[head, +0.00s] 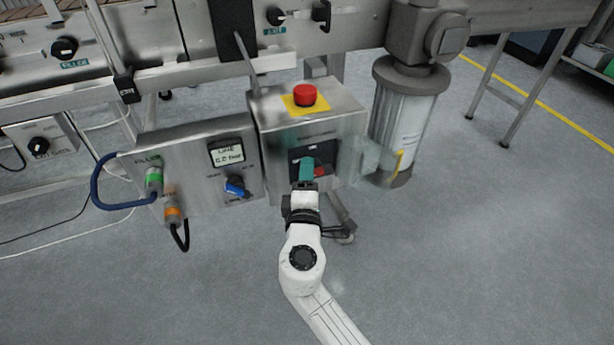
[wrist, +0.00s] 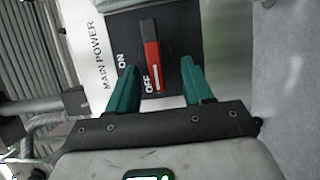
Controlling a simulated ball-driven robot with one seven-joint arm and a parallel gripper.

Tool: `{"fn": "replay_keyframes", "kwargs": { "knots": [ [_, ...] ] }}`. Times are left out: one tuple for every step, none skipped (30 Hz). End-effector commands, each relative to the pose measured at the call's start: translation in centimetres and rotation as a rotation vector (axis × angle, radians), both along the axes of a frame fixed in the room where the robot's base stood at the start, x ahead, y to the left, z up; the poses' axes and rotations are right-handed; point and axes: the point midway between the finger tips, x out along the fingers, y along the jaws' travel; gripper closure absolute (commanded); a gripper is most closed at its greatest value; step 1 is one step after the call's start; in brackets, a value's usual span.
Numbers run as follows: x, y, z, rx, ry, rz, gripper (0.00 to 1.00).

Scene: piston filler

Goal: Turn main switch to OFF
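The main switch is a red handle (wrist: 151,58) with a white line near its lower end, on a black plate marked ON and OFF under the words MAIN POWER. In the wrist view the handle lies nearly upright, its white-lined end beside the OFF label. My gripper (wrist: 158,72) is open, one teal finger on each side of that end, with gaps visible. In the head view my gripper (head: 306,170) is at the front of the steel cabinet (head: 270,140), hiding much of the switch; a bit of the red handle (head: 320,171) shows beside it.
A red emergency button (head: 305,95) on a yellow plate tops the cabinet. A clear cover (head: 378,158) stands out at its right. A control panel with a blue knob (head: 236,187) is to the left, with cables. The floor in front is clear.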

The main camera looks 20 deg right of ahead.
Motion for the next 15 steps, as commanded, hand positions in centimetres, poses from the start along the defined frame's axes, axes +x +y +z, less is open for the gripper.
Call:
{"fn": "replay_keyframes", "kwargs": {
  "knots": [
    [0.0, 0.0, 0.0, 0.000, -0.001, 0.000, 0.44],
    [0.0, 0.0, 0.1, 0.001, -0.001, 0.000, 0.41],
    [0.0, 0.0, 0.1, 0.001, -0.001, 0.000, 0.38],
    [0.0, 0.0, 0.1, 0.001, -0.001, 0.000, 0.38],
    [0.0, 0.0, 0.1, 0.001, -0.001, 0.000, 0.38],
    [0.0, 0.0, 0.1, 0.000, -0.002, 0.000, 0.38],
    [0.0, 0.0, 0.1, 0.000, -0.002, 0.000, 0.38],
    [0.0, 0.0, 0.1, 0.000, -0.002, 0.000, 0.38],
    [0.0, 0.0, 0.1, 0.000, -0.002, 0.000, 0.38],
    [-0.1, 0.0, 0.1, 0.000, -0.002, 0.000, 0.38],
    [-0.1, 0.1, 0.1, 0.000, -0.002, 0.000, 0.38],
    [-0.4, 0.2, 0.1, 0.001, -0.001, 0.000, 0.38],
    [-0.6, 0.3, 0.2, 0.001, -0.001, 0.000, 0.38],
    [-0.9, 0.4, 0.2, 0.001, -0.002, 0.001, 0.38],
    [-1.4, 0.6, 0.2, 0.002, -0.001, 0.002, 0.38]
  ]
}}
